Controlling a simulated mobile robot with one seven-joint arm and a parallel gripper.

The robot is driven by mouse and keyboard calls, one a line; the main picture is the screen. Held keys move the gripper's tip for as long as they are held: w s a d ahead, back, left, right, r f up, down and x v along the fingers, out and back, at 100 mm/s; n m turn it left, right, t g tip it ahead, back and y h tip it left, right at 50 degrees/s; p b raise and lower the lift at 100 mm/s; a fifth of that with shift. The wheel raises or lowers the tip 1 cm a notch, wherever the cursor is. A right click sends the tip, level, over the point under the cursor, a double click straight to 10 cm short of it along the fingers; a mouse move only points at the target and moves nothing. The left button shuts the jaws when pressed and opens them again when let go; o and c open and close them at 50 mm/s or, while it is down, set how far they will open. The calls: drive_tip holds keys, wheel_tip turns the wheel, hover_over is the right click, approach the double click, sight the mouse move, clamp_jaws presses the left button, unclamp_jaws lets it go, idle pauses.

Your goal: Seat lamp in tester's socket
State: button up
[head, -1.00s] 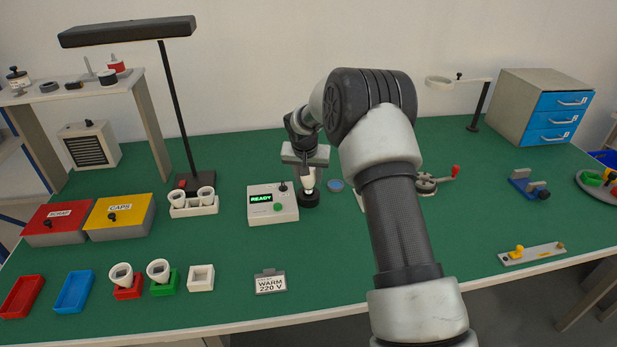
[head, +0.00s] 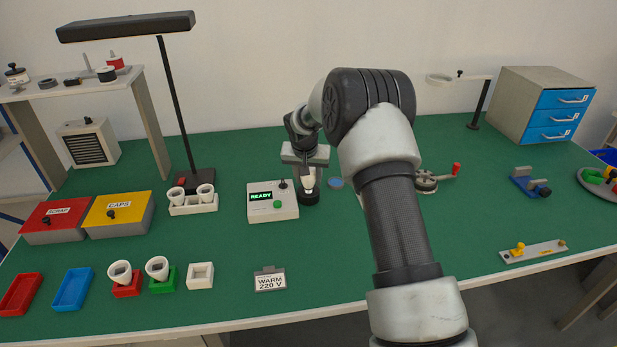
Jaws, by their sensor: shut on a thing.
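My gripper (head: 308,172) points down at the middle of the green table and is shut on the lamp (head: 308,183), a small pale bulb. The lamp is upright, directly above the black round socket (head: 309,197) at the right side of the tester. Its lower end meets or enters the socket; how deep it sits I cannot tell.
A white holder (head: 193,209) with white cups stands left of the tester. A WARM 220 V sign (head: 270,281) stands in front. Red SCRAP (head: 55,224) and yellow CAPS (head: 118,216) boxes are at left. A blue disc (head: 335,183) lies right of the socket.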

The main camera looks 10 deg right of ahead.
drive_tip(key=shift+f+b, duration=0.45)
drive_tip(key=shift+f, duration=0.15)
idle(0.3)
drive_tip(key=o, duration=1.1)
drive_tip(key=p+v, duration=0.1)
drive_tip(key=v, duration=1.6)
drive_tip(key=shift+r, duration=0.3)
drive_tip(key=shift+a, duration=0.1)
